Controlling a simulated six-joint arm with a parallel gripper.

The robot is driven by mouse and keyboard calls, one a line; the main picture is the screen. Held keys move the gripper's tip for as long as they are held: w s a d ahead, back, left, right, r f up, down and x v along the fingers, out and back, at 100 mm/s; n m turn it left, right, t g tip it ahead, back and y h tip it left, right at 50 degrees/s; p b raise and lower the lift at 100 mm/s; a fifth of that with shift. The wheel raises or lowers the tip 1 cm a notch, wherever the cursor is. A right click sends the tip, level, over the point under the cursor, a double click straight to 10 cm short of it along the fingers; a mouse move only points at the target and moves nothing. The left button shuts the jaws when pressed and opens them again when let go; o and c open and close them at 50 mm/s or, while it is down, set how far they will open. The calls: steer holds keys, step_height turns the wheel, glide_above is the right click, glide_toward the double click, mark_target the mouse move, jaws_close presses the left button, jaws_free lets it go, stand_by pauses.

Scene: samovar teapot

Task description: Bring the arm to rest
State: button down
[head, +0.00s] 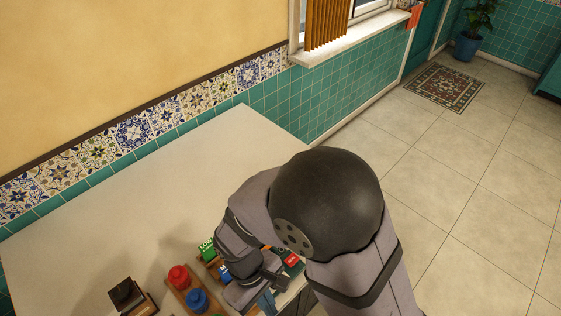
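My arm reaches in from the lower right of the head view and bends over the right part of the pale table (90,235). Its large dark round joint and grey links cover much of the table's right end. The end of the arm is low, near the bottom edge, close to several small coloured boxes. My gripper (268,300) is mostly hidden by the links, and its fingers cannot be made out clearly. I cannot tell whether it holds anything. No teapot or samovar can be recognised in this view.
A wooden tray (172,293) holds a red piece (178,276) and a blue piece (196,299). A green box (207,250), blue box (224,272) and red box (292,260) stand near the arm. A dark block (125,292) sits left. The table's back is clear, beside a tiled wall.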

steer(key=w+d+r+m+y, duration=0.1)
steer(key=w+d+r+m, duration=0.1)
steer(key=d, duration=0.4)
steer(key=w+d+r+m+t+b, duration=0.1)
steer(key=w+d+r+m, duration=0.1)
steer(key=d+m, duration=0.2)
steer(key=w+d+r+m+t+y+b, duration=0.1)
steer(key=w+d+r+m, duration=0.1)
steer(key=d, duration=0.5)
steer(key=shift+w+d+m+y, duration=0.3)
steer(key=shift+w+m, duration=0.2)
steer(key=shift+m, duration=0.5)
